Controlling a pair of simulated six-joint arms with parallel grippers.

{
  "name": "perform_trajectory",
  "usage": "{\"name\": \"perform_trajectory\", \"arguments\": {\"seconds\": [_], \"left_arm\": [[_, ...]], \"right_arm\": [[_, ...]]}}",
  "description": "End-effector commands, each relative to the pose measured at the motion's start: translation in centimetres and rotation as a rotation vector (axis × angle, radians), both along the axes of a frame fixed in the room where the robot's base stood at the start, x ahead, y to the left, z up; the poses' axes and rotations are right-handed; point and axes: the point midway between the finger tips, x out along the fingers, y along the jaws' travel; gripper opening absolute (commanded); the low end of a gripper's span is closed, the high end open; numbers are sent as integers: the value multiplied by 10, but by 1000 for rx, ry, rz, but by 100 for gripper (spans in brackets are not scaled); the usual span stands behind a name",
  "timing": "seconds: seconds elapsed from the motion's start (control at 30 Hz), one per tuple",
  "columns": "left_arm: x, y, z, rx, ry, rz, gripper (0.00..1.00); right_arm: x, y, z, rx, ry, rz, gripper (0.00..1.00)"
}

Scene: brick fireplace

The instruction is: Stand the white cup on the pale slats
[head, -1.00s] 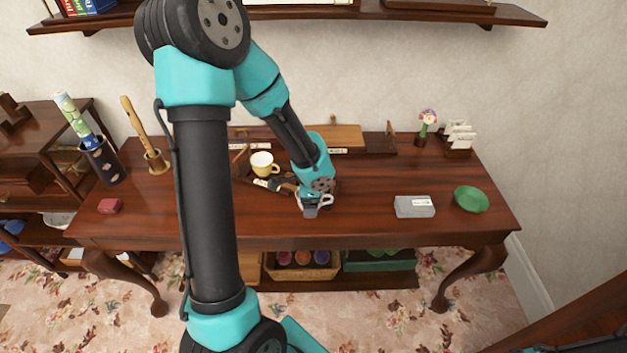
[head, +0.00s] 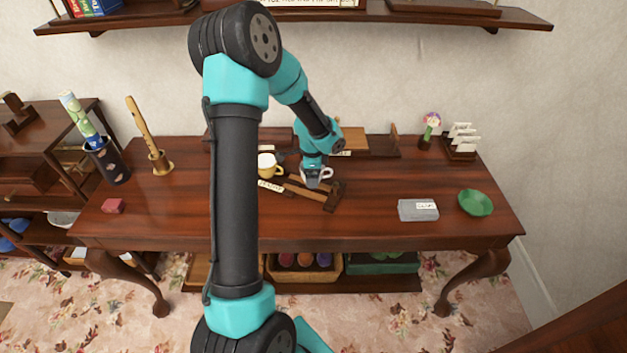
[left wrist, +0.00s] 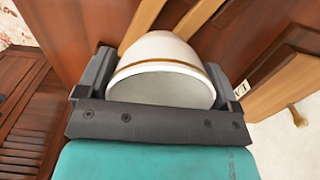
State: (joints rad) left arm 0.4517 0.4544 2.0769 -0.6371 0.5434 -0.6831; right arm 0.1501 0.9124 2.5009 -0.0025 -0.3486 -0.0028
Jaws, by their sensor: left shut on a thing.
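The white cup (head: 311,182) is in my left gripper (head: 312,176), its handle to the right in the head view. In the left wrist view the cup (left wrist: 163,75), white with a gold-brown band, sits between the two fingers of my gripper (left wrist: 165,95), which is shut on it. The pale slats (head: 352,139) lie at the back of the desk, just behind and right of the cup; they show at the right of the left wrist view (left wrist: 268,98). The cup is over or near brown slats (head: 308,192); its height is unclear. My right gripper is out of view.
A grey box (head: 417,210) and a green bowl (head: 475,202) are at the desk's right. Darker slats (left wrist: 25,125) show in the left wrist view.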

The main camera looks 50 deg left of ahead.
Motion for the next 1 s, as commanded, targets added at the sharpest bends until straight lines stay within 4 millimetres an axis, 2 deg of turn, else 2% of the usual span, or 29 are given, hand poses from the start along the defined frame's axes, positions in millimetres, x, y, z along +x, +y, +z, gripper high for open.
{"name": "perform_trajectory", "arguments": {"seconds": [0.13,0.33,0.77,0.8,0.93,1.0], "left_arm": [[-1,1,-9,0,1,0,60],[-4,2,-33,0,3,5,60],[-3,3,-38,0,0,6,60],[-3,2,-38,0,0,6,87],[-3,3,-38,0,0,6,100],[-3,3,-38,0,0,6,100]], "right_arm": [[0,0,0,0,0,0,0],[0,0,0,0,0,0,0],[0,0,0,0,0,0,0],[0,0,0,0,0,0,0],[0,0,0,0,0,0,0],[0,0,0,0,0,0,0]]}}
